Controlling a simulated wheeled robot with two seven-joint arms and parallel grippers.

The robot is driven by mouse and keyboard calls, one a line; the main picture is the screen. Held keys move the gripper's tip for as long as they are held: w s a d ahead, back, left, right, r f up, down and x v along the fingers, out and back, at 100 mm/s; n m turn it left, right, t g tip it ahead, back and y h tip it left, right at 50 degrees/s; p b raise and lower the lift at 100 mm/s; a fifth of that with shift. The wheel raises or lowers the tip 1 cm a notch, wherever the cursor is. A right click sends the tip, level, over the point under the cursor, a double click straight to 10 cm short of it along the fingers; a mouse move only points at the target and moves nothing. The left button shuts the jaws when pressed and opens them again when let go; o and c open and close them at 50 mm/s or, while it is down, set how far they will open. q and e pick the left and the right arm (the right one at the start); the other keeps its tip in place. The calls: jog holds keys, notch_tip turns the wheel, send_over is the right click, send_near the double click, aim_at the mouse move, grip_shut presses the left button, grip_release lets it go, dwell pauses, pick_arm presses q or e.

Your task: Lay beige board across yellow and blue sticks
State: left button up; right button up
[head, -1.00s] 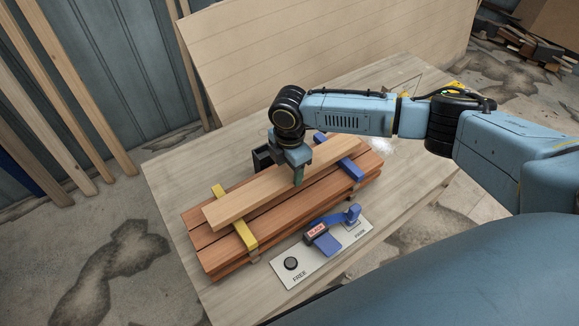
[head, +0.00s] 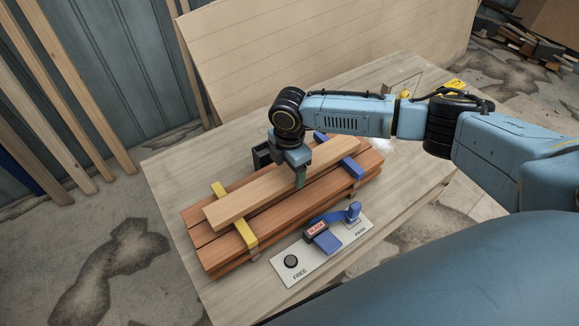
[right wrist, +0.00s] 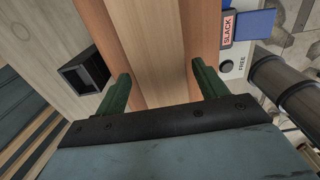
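The beige board (head: 255,193) lies lengthwise on top of the reddish-brown board stack, across the yellow stick (head: 246,234) near its left end and the blue stick (head: 352,170) near its right end. My right gripper (head: 297,174) is over the board's middle, with its green fingers pointing down on either side. In the right wrist view the beige board (right wrist: 150,40) runs between the two fingers (right wrist: 162,88), with gaps visible beside it, so the gripper looks open. My left gripper is not in view.
The reddish-brown boards (head: 215,258) sit on a pale table (head: 180,190). In front is a panel (head: 292,274) with a black knob, a blue lever and a SLACK label. A black open box (head: 262,156) stands behind the stack. The table's left side is clear.

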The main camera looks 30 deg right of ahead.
jog(key=shift+o, duration=0.8)
